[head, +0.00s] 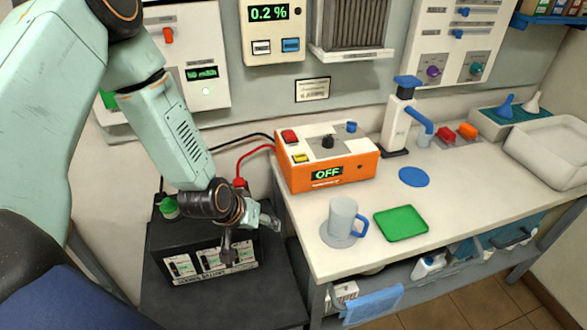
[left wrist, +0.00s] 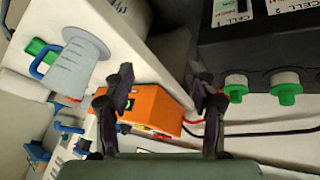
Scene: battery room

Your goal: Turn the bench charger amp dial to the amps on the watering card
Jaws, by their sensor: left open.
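The orange bench charger (head: 360,170) stands on the bench. Its display (head: 327,174) reads OFF. A black dial (head: 328,141) sits on its white top, with a red switch (head: 290,136), a yellow button (head: 301,158) and a blue knob (head: 351,127). In the left wrist view the charger (left wrist: 155,104) shows beyond the fingers. My left gripper (head: 252,238) is open and empty, in front of the black battery (head: 160,240), left of the bench and apart from the charger. A small wall card (head: 312,90) is too small to read; I cannot tell whether it is the watering card.
A white dispenser (head: 397,123) stands right of the charger, near a blue disc (head: 414,177). Red and black cables run from the charger towards the battery. Bare bench lies right of the tray.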

